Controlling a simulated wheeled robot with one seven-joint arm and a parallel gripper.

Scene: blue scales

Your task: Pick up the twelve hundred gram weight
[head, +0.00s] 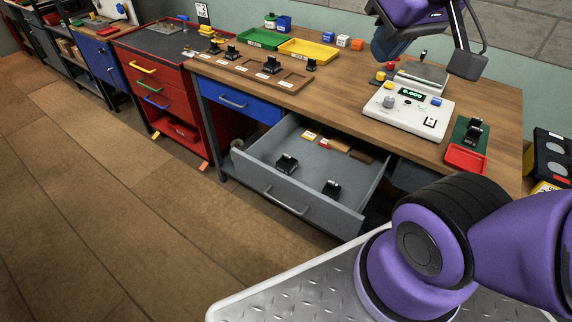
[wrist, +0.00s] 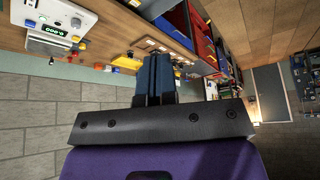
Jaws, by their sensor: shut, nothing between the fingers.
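Several black weights with small pale labels are in the head view, and I cannot read which is the twelve hundred gram one. Two lie in the open grey drawer: a left weight (head: 287,163) and a right weight (head: 331,190). Others, such as a black weight (head: 272,65), stand in and around a wooden holder (head: 250,72) on the bench. One more weight (head: 473,130) stands on a green pad at the right. My gripper (head: 390,45) is high above the bench's back right, apart from all weights. In the wrist view its blue fingers (wrist: 153,80) are together and empty.
A white scale (head: 407,112) showing 0.000 stands on the wooden bench, with a red tray (head: 466,160) to its right. The green tray (head: 262,39) and yellow tray (head: 308,52) are at the back. The open drawer (head: 287,202) juts out over the floor.

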